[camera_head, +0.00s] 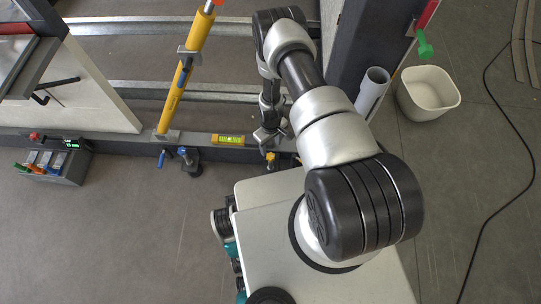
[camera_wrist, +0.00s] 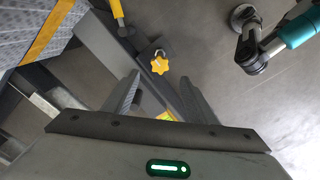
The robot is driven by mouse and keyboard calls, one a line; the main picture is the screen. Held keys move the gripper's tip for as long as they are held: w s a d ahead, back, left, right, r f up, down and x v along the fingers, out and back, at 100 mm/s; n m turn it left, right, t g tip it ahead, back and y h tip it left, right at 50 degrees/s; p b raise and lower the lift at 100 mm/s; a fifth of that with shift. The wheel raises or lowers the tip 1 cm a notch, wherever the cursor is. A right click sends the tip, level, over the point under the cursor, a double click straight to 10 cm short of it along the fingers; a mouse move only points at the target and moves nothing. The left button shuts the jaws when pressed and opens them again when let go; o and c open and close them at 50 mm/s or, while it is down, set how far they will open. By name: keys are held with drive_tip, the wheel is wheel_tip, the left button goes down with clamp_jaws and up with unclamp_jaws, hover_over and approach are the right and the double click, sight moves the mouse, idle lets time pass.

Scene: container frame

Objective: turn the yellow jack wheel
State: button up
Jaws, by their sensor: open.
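The yellow jack wheel (camera_wrist: 160,66) is a small star-shaped knob beside a dark frame beam. In the wrist view it lies beyond my fingertips, roughly in line with the gap between them and apart from both. In the head view, a yellow bit (camera_head: 270,156) that looks like it shows just below my gripper, partly hidden. My gripper (camera_wrist: 157,82) is open and empty, its two grey fingers spread apart. In the head view my gripper (camera_head: 268,137) hangs above the dark front beam.
A yellow diagonal prop (camera_head: 186,75) stands on the beam, left of my gripper. A yellow level (camera_head: 228,139) lies on the beam, and a blue clamp (camera_head: 188,157) sits at its front. A white tub (camera_head: 428,92) and grey pipe (camera_head: 373,90) are at right.

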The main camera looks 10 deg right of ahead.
sight(271, 156)
wheel_tip(271, 156, down, 9)
drive_tip(key=shift+r+b, duration=0.1)
drive_tip(key=shift+b, duration=1.1)
drive_tip(key=c, duration=1.1)
drive_tip(key=shift+o, duration=0.2)
